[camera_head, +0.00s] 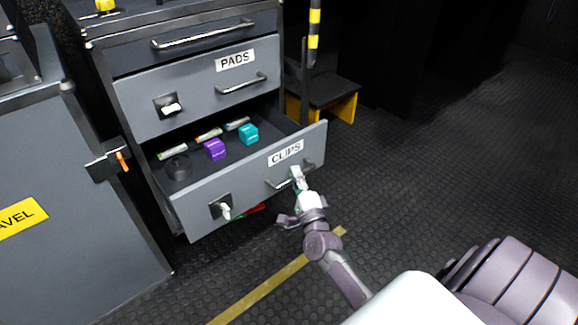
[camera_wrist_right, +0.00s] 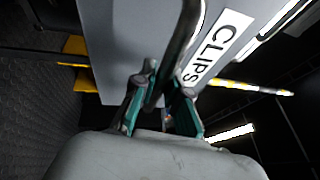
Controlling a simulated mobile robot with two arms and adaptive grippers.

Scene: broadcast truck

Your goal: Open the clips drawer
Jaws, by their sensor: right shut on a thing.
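The clips drawer (camera_head: 250,178), grey with a white CLIPS label (camera_head: 286,152), stands pulled out from the cabinet. Its inside shows a purple block (camera_head: 215,149), a teal block (camera_head: 249,134), a dark round thing (camera_head: 178,168) and several marker-like sticks. My right gripper (camera_head: 298,178) is at the drawer's bar handle (camera_head: 279,183). In the right wrist view the fingers (camera_wrist_right: 160,100) are shut around the handle bar (camera_wrist_right: 183,45), beside the CLIPS label. My left gripper is not in view.
The shut PADS drawer (camera_head: 192,93) is above, with its own handle and latch. A grey case (camera_head: 75,200) with an orange-tipped latch stands at left. A yellow and black step (camera_head: 335,97) is behind at right. The dark studded floor (camera_head: 430,170) at right is clear.

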